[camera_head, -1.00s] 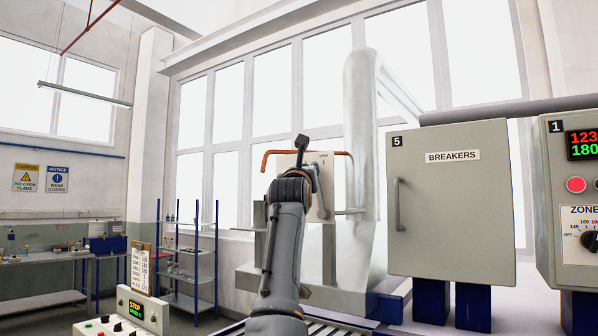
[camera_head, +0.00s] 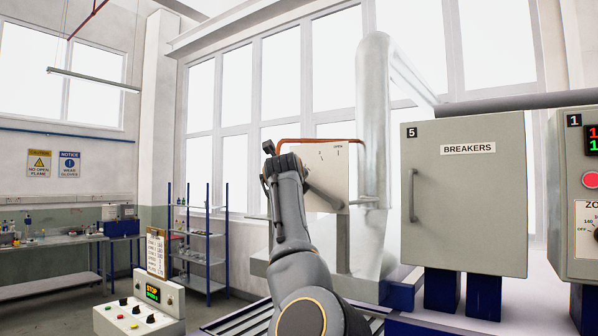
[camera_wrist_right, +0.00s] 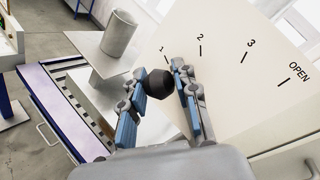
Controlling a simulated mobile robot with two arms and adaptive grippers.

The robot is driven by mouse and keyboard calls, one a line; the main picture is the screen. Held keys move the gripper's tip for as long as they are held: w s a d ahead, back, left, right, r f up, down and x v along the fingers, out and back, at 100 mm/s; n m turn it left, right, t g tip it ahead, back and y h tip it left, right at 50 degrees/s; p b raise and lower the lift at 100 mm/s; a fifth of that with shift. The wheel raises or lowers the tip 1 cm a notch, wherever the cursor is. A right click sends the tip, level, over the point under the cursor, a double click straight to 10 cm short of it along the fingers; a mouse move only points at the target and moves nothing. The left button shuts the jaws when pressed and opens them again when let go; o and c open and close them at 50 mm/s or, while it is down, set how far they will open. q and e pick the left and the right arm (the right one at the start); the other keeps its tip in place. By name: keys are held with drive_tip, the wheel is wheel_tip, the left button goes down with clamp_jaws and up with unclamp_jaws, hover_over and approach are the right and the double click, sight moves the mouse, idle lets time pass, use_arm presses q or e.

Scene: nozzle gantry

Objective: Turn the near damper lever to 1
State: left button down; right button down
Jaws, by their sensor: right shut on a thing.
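The damper plate (camera_head: 335,165) is a pale panel at the centre of the head view. In the right wrist view the plate (camera_wrist_right: 235,75) carries the marks 1, 2, 3 and OPEN. The grey damper lever (camera_head: 322,195) slopes up-left across the plate towards my gripper. Its round black knob (camera_wrist_right: 158,84) sits between the fingers of my right gripper (camera_wrist_right: 160,88), which is shut on it. The knob appears just below the mark 1. My right gripper (camera_head: 275,165) shows in the head view at the plate's left edge, its fingers largely hidden. My left gripper is not in view.
A grey breaker cabinet (camera_head: 465,220) stands right of the plate, and a silver duct (camera_head: 372,120) rises behind it. A copper-coloured pipe (camera_head: 315,140) runs along the plate's top. A control box (camera_head: 140,312) and blue-posted shelves (camera_head: 200,230) stand to the left.

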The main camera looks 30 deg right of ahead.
drive_tip(key=shift+w+a+f+n+g+p, duration=0.1)
drive_tip(key=shift+w+f+n+g+p, duration=0.05)
drive_tip(key=shift+f+n+p, duration=0.15)
drive_tip(key=shift+w+f+n+g+p, duration=0.1)
drive_tip(key=shift+f+n+g, duration=0.1)
drive_tip(key=shift+f, duration=0.2)
drive_tip(key=c, duration=1)
unclamp_jaws()
drive_tip(key=shift+s+a+r, duration=0.2)
drive_tip(key=shift+s+a, duration=0.15)
drive_tip(key=v, duration=1)
drive_tip(key=shift+s, duration=0.45)
